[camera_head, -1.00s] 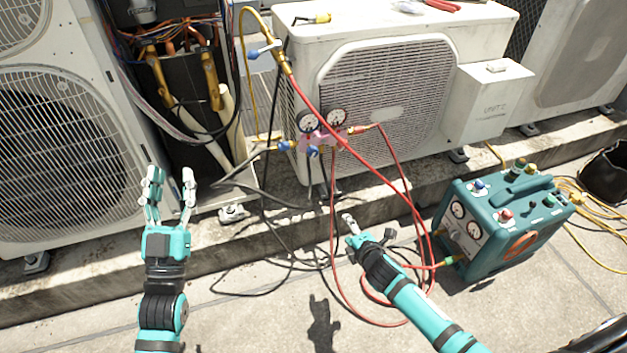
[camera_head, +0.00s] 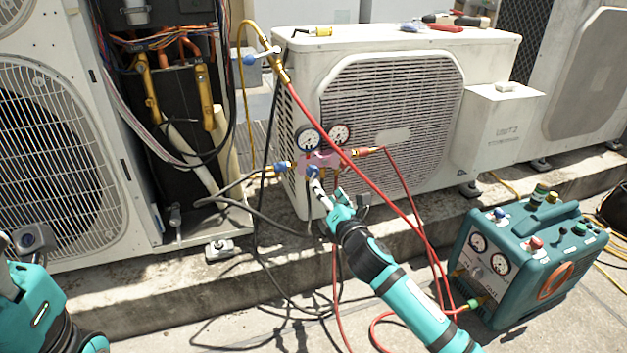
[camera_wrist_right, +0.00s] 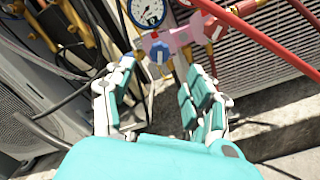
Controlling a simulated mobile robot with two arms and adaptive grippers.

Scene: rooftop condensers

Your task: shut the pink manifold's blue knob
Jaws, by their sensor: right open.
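The pink manifold (camera_head: 322,159) hangs in front of the middle condenser, with two round gauges on top. Its blue knob (camera_head: 313,171) faces me, just beyond the right gripper's tips. My right gripper (camera_head: 319,188) is in front of and just below the knob, its tips partly overlapping in the head view. In the right wrist view the open fingers (camera_wrist_right: 160,88) stand on both sides below the blue knob (camera_wrist_right: 160,51), with nothing between them. The pink manifold (camera_wrist_right: 179,39) shows behind the knob.
Red hoses (camera_head: 407,205) run past the manifold's right side, close to my right arm. A teal recovery machine (camera_head: 530,262) stands at right. A concrete ledge (camera_head: 150,303) runs below the condensers.

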